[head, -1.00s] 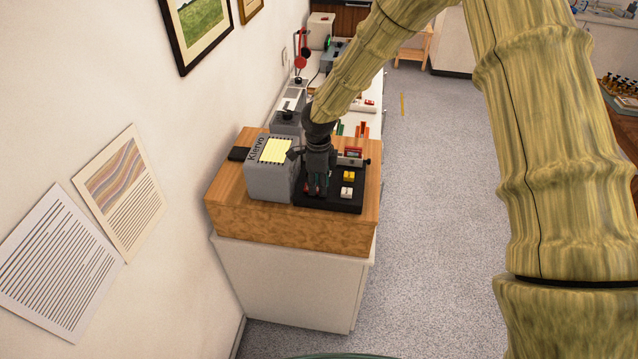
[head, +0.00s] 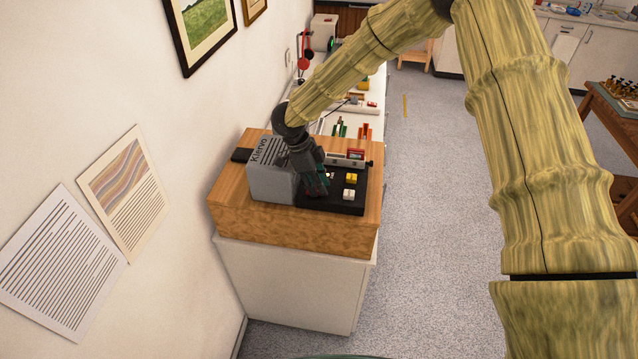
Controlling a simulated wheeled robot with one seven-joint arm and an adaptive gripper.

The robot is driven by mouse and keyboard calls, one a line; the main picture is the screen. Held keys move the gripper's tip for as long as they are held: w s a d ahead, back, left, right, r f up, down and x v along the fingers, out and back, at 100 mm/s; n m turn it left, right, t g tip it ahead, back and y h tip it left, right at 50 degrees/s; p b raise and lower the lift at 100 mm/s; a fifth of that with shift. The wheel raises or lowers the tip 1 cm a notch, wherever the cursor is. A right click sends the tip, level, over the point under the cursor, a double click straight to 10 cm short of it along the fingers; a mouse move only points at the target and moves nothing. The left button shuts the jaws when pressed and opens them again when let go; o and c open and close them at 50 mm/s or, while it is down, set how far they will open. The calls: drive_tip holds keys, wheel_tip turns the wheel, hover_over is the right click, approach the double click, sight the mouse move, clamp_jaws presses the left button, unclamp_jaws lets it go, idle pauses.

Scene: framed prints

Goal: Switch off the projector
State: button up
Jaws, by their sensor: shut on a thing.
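A grey box marked "Klervo" (head: 268,184), which looks like the projector, stands on a wooden block. Its top shows grey with dark stripes. A black control panel (head: 345,206) lies against its right side, with a yellow switch (head: 351,178) and a white switch (head: 349,194). My gripper (head: 317,190) points down at the panel's left part, close beside the grey box. Its fingers are shut on a small control there, which they hide. A small pale piece shows just right of the fingers.
The wooden block (head: 290,228) sits on a white cabinet (head: 290,280) by the left wall. A red-and-white device (head: 347,158) stands behind the panel. Red headphones (head: 305,48) are farther back.

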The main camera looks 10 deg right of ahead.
sight(306, 191)
drive_tip(key=o, duration=1)
drive_tip(key=v, duration=1.2)
drive_tip(key=shift+d, duration=0.1)
